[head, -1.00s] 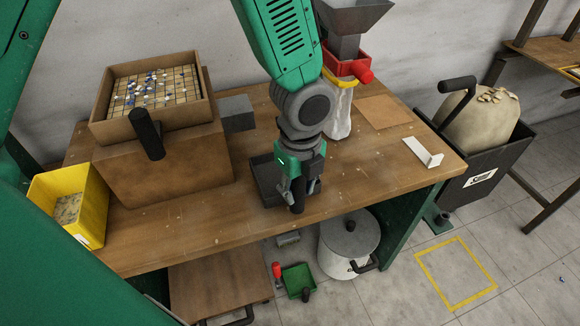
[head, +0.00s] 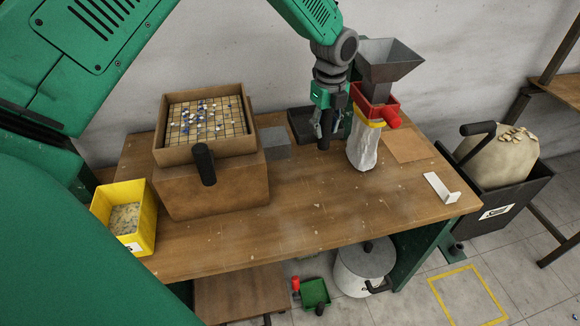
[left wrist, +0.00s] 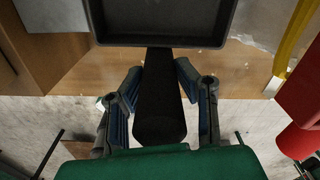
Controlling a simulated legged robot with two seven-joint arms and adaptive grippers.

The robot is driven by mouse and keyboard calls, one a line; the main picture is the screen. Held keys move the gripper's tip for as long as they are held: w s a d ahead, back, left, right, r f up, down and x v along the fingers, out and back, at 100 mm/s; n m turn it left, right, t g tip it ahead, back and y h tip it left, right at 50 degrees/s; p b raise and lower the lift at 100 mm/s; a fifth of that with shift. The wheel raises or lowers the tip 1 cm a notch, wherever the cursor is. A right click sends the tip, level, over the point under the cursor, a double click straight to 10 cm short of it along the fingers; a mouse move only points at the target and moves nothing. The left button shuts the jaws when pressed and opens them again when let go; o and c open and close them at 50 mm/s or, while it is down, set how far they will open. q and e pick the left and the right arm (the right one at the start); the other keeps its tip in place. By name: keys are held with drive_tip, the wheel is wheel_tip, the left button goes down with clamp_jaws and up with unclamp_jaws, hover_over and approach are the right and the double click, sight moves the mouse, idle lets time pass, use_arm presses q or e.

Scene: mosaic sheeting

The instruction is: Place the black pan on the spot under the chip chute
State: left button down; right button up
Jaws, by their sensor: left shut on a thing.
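The black pan (head: 302,124) is in the head view, at the back of the bench between the wooden box and the white bag. My left gripper (head: 324,131) is shut on the pan's dark handle (head: 323,144). In the left wrist view the handle (left wrist: 158,105) lies between the two fingers (left wrist: 160,85), and the pan's tray (left wrist: 165,20) is beyond them. A grey piece (head: 274,142) at the right of the wooden box may be the chip chute; I cannot tell for sure. No marked spot shows clearly beneath it. My right gripper is not in view.
The wooden box (head: 215,190) carries a gridded mosaic tray (head: 208,122). A funnel (head: 388,62) with red clamp (head: 374,105) and white bag (head: 362,146) stands close right of my gripper. A yellow bin (head: 140,205) is at left. The bench front (head: 300,220) is clear.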

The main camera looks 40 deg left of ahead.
use_arm(q)
wheel_tip(320, 180, down, 12)
drive_tip(key=shift+f, duration=0.1)
drive_tip(key=s+a, duration=0.1)
drive_tip(key=s+a+p, duration=0.1)
drive_tip(key=s, duration=0.1)
drive_tip(key=shift+a+r, duration=0.2)
drive_tip(key=shift+a, duration=0.15)
drive_tip(key=shift+s+a+p, duration=0.3)
drive_tip(key=shift+s+p, duration=0.05)
drive_tip(key=shift+s, duration=0.05)
drive_tip(key=shift+s+a+f+p, duration=0.15)
drive_tip(key=shift+s+a+p, duration=0.15)
drive_tip(key=shift+s+a, duration=0.25)
drive_tip(key=shift+s+a+f+p, duration=0.15)
drive_tip(key=shift+s+a+p, duration=0.15)
drive_tip(key=shift+s, duration=0.35)
drive_tip(key=shift+f, duration=0.3)
drive_tip(key=shift+w, duration=0.1)
drive_tip(key=c, duration=1.2)
unclamp_jaws()
drive_tip(key=shift+f, duration=0.1)
